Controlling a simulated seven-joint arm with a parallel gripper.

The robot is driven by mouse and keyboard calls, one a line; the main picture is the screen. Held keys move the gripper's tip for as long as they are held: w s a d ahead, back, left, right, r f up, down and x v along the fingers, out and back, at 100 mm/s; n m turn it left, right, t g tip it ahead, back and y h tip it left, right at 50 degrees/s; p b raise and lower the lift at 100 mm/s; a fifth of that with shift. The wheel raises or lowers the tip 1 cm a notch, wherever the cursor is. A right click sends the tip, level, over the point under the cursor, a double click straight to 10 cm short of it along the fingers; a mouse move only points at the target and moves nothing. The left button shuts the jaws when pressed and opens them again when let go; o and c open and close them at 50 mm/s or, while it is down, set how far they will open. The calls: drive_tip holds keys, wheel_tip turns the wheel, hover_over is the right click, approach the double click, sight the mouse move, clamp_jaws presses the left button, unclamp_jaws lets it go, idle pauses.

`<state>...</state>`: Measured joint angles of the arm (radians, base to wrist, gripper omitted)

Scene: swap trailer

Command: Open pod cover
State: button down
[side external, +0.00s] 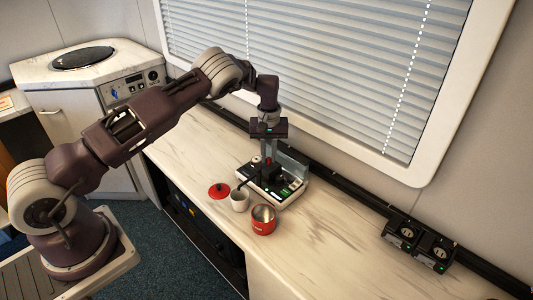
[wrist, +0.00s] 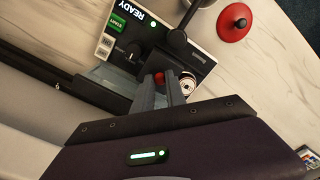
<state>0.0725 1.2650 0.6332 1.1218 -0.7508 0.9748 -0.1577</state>
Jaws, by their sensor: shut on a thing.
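My gripper (side external: 267,157) points down over the machine's dark top. In the wrist view its fingers (wrist: 168,88) are close together around a small red knob (wrist: 158,77). The fingers and wrist hide most of the part under the knob, so I cannot tell whether the pod cover is raised. A dark round part with a rod (wrist: 178,41) is on the machine beside the fingers.
A white cup (side external: 239,203) stands at the machine's front left. An open red canister (side external: 263,221) is in front, and a red lid (side external: 219,190) lies to the left. Black devices (side external: 420,243) sit by the wall at right. The counter between is clear.

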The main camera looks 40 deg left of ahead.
drive_tip(key=c, duration=1.4)
unclamp_jaws()
drive_tip(key=shift+o, duration=0.2)
drive_tip(key=shift+r, duration=0.1)
wheel_tip(320, 180, up, 7)
drive_tip(key=shift+r, duration=0.2)
wheel_tip(320, 180, up, 9)
drive_tip(key=t, duration=0.1)
hover_over(269, 159)
drive_tip(key=s+d, duration=0.1)
drive_tip(key=s, duration=0.2)
drive_tip(key=s+d+r+m+t+h, duration=0.1)
drive_tip(key=s+d+r+m, duration=0.15)
drive_tip(key=s+r, duration=0.5)
drive_tip(key=s+d+r+m+t+h, duration=0.1)
drive_tip(key=s+d+r, duration=0.3)
drive_tip(key=s+r, duration=0.3)
drive_tip(key=s+d+m+t+y, duration=0.1)
drive_tip(key=s+m, duration=0.1)
drive_tip(key=s, duration=0.9)
drive_tip(key=s+d+m+t+y, duration=0.1)
drive_tip(key=s+d+m, duration=0.1)
drive_tip(key=s, duration=0.8)
drive_tip(key=shift+s+d+r+m+t, duration=0.2)
drive_tip(key=shift+s+d+m+t, duration=0.15)
drive_tip(key=shift+m, duration=0.4)
